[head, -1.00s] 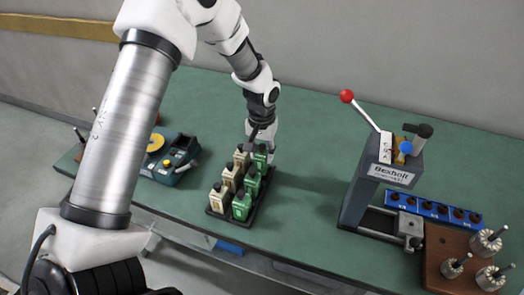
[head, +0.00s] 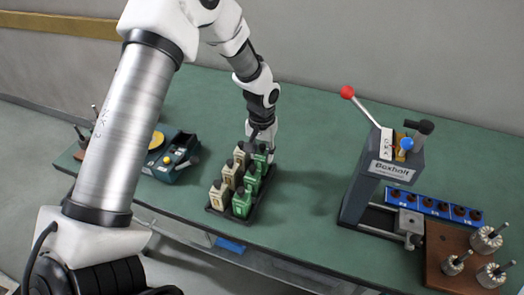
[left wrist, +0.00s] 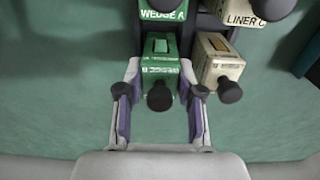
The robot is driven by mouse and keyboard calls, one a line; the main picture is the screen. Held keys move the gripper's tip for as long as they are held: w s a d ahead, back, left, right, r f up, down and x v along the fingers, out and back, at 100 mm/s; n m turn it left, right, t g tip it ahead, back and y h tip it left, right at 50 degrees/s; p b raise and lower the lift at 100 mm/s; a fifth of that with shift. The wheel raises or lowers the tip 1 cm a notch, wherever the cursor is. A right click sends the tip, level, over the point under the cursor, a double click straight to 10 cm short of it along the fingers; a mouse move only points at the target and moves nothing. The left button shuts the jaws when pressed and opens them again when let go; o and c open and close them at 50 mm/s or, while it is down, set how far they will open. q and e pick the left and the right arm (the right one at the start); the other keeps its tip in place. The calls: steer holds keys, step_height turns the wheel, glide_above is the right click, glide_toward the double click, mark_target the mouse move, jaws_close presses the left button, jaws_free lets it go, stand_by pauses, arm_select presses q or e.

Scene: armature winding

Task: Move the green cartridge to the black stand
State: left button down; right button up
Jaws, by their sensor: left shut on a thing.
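My left gripper (head: 262,142) is at the back right of the black cartridge holder (head: 246,214), over the rearmost green cartridge (head: 261,161). In the left wrist view the gripper (left wrist: 160,97) has a finger on each side of this green cartridge (left wrist: 159,72), with its black knob between them. The gripper is shut on it, and the cartridge sits in the row with the others. A second green cartridge, marked WEDGE A (left wrist: 160,13), stands beyond it. My right gripper is not in view. No separate black stand can be told for sure.
Cream cartridges (head: 220,194) stand in the row to the left. A dark press (head: 385,165) with a red-knobbed lever, a blue strip (head: 430,206) and a brown board (head: 447,243) are to the right. A winding device (head: 170,155) is at left. The green table between holder and press is clear.

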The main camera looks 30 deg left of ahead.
mark_target(262, 146)
arm_select(q)
steer(key=shift+f, duration=0.55)
steer(key=c, duration=0.7)
jaws_free()
steer(key=shift+o, duration=0.2)
steer(key=shift+r, duration=0.15)
step_height(262, 146, up, 4)
steer(key=p, duration=0.4)
steer(key=shift+r, duration=0.2)
